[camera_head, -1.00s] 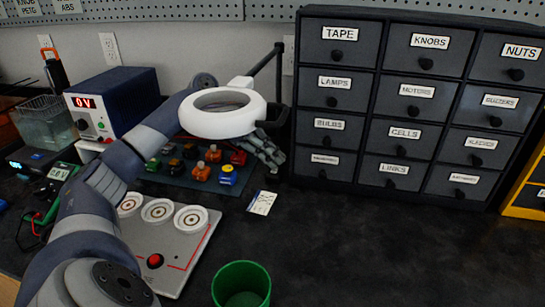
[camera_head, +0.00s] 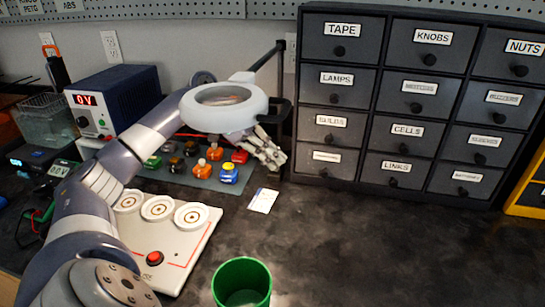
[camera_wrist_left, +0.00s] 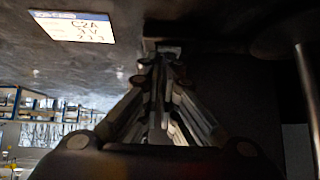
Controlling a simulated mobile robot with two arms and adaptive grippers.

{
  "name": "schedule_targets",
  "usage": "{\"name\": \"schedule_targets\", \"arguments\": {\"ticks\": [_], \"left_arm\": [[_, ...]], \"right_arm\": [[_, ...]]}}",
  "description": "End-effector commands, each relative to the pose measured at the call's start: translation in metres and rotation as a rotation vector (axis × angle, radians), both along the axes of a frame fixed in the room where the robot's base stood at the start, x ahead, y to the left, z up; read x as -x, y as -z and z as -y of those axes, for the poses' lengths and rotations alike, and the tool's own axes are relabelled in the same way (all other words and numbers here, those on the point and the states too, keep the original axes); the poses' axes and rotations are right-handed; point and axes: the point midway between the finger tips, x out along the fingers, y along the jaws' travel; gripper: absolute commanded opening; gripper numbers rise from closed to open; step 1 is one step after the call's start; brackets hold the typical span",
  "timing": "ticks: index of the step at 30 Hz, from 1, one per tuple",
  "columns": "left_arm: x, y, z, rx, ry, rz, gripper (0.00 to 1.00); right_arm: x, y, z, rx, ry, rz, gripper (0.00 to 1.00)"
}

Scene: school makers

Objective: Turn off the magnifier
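The magnifier (camera_head: 263,112) is a ring lamp with a round lens, on a dark arm that rises to the back right. Its ring now looks pale grey rather than bright white. My left gripper (camera_head: 270,156) is just below and right of the ring, at its dark handle, partly hidden by the lamp. I cannot tell whether it touches the lamp. In the left wrist view its fingers (camera_wrist_left: 165,52) converge with nothing visible between them. My right gripper is in no view.
A drawer cabinet (camera_head: 385,145) stands right of the gripper. Left are a power supply (camera_head: 110,98) and a mat with coloured parts (camera_head: 203,184). A white panel (camera_head: 185,245), a green cup (camera_head: 241,285) and a card (camera_head: 263,201) are in front. The right foreground is clear.

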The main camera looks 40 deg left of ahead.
Motion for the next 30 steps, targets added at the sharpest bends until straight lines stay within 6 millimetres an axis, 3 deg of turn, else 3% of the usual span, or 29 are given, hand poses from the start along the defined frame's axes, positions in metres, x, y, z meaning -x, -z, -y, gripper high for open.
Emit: {"name": "schedule_targets", "arguments": {"ticks": [1,7,20,30], "left_arm": [[0.003,0.007,0.001,-0.002,0.006,-0.020,0.00],[0.006,0.000,-0.006,-0.004,0.002,-0.017,0.00],[0.036,-0.069,-0.059,-0.001,-0.001,0.001,0.00],[0.045,-0.085,-0.072,-0.001,0.001,0.000,0.00]], "right_arm": [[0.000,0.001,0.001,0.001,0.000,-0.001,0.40],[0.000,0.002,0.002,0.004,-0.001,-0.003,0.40],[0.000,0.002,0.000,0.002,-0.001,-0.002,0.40],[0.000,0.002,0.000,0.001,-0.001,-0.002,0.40]]}}
